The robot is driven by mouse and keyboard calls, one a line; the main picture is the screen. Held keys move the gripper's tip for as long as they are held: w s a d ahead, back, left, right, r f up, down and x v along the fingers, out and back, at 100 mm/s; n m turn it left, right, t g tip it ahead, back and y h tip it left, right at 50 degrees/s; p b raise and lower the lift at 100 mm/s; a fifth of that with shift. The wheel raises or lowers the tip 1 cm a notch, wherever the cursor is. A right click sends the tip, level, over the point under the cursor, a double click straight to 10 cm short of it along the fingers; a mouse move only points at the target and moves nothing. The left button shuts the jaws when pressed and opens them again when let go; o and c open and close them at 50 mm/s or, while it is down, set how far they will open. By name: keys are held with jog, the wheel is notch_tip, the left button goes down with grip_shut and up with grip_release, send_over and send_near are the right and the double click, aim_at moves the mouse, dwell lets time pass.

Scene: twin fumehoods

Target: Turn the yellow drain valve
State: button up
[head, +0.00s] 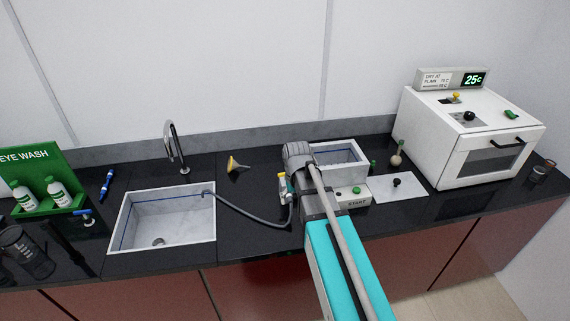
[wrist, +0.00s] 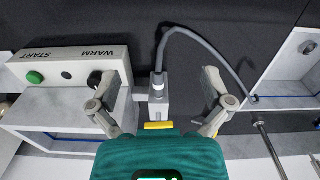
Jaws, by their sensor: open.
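The yellow drain valve handle (wrist: 158,126) shows as a short yellow bar on a pale grey fitting (wrist: 155,100) in the wrist view. My gripper (wrist: 160,92) is open, with one finger on each side of the fitting and a gap on both sides. The green body of my gripper lies just below the yellow bar in the picture and may cover part of it. In the head view a small yellow part (head: 282,176) shows left of my wrist, and my arm hides most of the area behind it.
A grey hose (head: 250,214) runs from the fitting to the sink (head: 212,225) at left. The white bath (head: 357,155) with its START panel (head: 356,203) stands beside the fitting. A yellow funnel (head: 236,165) lies behind the hose. A white oven (head: 470,135) stands at right.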

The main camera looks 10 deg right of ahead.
jog(key=w+r+p, duration=0.4)
jog(key=w+r, duration=0.1)
jog(key=w, duration=0.4)
jog(key=w+r+p, duration=0.4)
jog(key=w+r, duration=0.1)
jog(key=w, duration=0.4)
jog(key=shift+w+d+n, duration=0.2)
jog(key=shift+w+n, duration=0.1)
jog(key=shift+n, duration=0.1)
jog(key=shift+f, duration=0.25)
notch_tip(320, 180, down, 13)
jog(key=b, duration=1.3)
jog(key=shift+f, duration=0.2)
jog(key=c, duration=0.8)
jog(key=shift+m, duration=0.8)
